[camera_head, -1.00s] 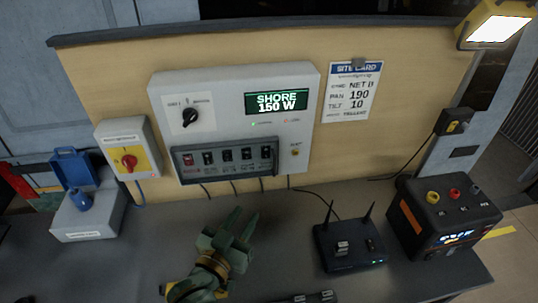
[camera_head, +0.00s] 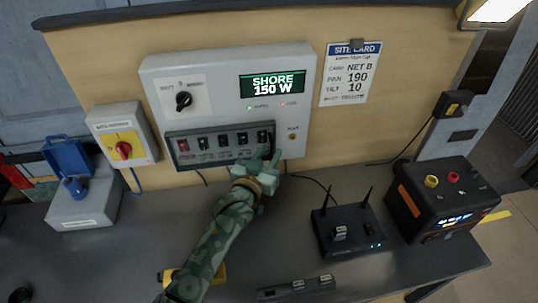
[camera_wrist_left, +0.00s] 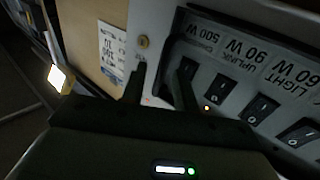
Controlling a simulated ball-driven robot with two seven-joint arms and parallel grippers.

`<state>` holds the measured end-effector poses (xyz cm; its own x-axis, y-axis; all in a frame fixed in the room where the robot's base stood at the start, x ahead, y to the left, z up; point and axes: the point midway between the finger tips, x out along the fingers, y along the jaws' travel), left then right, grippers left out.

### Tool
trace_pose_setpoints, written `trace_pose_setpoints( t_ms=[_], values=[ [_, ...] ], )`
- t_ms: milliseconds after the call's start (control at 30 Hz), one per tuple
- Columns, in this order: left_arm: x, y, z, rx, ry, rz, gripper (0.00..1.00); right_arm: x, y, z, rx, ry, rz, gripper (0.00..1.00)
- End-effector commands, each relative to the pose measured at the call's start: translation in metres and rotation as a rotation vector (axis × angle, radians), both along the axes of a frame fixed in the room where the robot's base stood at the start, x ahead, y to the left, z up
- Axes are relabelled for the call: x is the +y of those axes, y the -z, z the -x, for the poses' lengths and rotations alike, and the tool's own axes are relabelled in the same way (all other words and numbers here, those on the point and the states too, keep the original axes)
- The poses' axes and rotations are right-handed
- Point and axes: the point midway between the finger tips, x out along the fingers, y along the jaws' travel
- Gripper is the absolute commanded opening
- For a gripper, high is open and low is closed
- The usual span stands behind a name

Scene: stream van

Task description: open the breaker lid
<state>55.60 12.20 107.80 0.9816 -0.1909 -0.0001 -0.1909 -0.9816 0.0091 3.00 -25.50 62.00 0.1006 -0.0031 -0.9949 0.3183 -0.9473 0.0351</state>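The breaker lid (camera_head: 194,132) is a dark-framed, see-through cover over a row of switches, low on the grey panel box (camera_head: 225,72). It looks closed. My left gripper (camera_head: 266,160) is at the lid's lower right corner. Its fingers are apart, one on each side of the lid's right end. In the left wrist view the gripper (camera_wrist_left: 160,90) shows a gap between the fingers, close to the dark lid edge (camera_wrist_left: 171,48); whether either finger touches it I cannot tell. The switches (camera_wrist_left: 262,106) show beside it. My right gripper is not in view.
A rotary-switch box (camera_head: 122,136) and a grey box with a raised blue cover (camera_head: 85,207) stand left. A router (camera_head: 347,236) with antennas and a black power unit (camera_head: 440,200) stand right. A dark strip (camera_head: 296,287) lies at the front of the counter (camera_head: 130,262).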

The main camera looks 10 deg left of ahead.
Motion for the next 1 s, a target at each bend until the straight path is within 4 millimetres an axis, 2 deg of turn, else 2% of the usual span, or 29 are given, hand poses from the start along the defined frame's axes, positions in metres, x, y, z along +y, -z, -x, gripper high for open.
trace_pose_setpoints(
  t_ms=[300,367,400,433,767,1000],
  values=[
    [-0.001,0.0,-0.004,0.0,0.0,0.0,0.3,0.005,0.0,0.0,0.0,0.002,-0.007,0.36],
    [-0.001,0.0,-0.004,0.0,0.0,0.0,0.16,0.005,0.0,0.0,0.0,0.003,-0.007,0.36],
    [-0.001,0.0,-0.004,0.0,0.0,0.0,0.05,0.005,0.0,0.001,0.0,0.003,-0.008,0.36],
    [-0.001,0.0,-0.004,0.0,0.0,0.0,0.0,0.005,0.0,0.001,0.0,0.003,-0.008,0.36],
    [-0.001,-0.001,0.001,0.001,0.016,-0.002,0.0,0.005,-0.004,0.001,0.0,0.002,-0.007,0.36],
    [-0.002,-0.004,0.027,0.002,0.106,-0.009,0.0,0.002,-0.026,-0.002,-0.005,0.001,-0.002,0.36]
  ],
)
